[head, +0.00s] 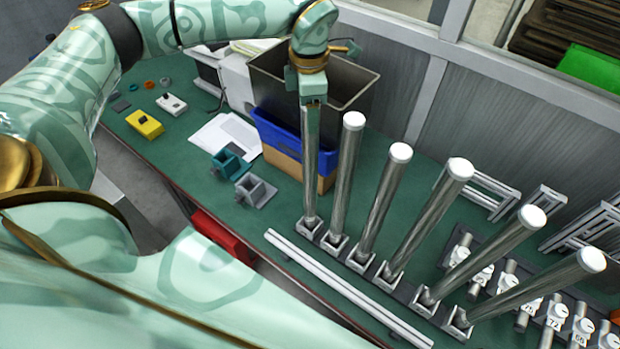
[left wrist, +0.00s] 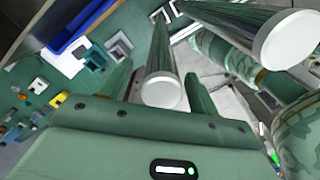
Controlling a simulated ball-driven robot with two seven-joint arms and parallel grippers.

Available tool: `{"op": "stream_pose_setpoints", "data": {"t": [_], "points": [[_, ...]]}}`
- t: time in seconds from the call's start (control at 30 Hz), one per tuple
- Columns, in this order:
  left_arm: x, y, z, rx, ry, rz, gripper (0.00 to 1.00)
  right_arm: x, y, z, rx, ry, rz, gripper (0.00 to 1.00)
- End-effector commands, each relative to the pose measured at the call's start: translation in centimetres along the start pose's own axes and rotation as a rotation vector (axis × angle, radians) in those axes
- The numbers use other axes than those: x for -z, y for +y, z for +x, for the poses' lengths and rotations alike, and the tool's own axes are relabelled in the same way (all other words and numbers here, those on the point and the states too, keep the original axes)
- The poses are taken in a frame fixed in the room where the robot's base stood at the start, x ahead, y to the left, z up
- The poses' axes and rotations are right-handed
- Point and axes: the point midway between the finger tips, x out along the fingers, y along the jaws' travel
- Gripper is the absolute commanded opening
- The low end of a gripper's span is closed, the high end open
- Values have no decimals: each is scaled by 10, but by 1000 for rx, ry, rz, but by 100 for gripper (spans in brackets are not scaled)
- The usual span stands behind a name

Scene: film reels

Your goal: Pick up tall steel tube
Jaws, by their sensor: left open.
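Several tall steel tubes with white caps stand in a row of small square holders on the green table. The leftmost tall steel tube (head: 310,165) is upright directly below my left gripper (head: 312,98), which hides its top in the head view. In the left wrist view, that tube's white cap (left wrist: 163,91) lies between the two fingers of my left gripper (left wrist: 157,75). The fingers are open on either side of it, and I cannot tell if either touches it. The neighbouring tube (head: 345,175) stands close on the right. My right gripper is not in view.
A dark bin (head: 345,83) and a blue bin (head: 275,136) stand just behind the left tube. A light rail (head: 345,285) lies in front of the row. Small teal (head: 228,162) and grey blocks (head: 254,190) sit to the left. Further tubes crowd the right side.

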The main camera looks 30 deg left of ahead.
Motion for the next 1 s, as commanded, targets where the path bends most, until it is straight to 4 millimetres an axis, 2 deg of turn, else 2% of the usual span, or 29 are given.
{"op": "stream_pose_setpoints", "data": {"t": [0.23,0.27,0.47,0.5,0.83,1.0], "points": [[0,0,4,0,0,-1,61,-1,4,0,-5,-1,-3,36],[0,0,4,0,0,-1,58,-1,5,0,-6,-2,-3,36],[0,0,4,0,0,-1,3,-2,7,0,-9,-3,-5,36],[0,0,4,0,0,-1,0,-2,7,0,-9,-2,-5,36],[-1,0,0,-2,-3,0,0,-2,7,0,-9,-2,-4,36],[-1,1,-25,-4,-5,-1,0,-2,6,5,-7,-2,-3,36]]}}
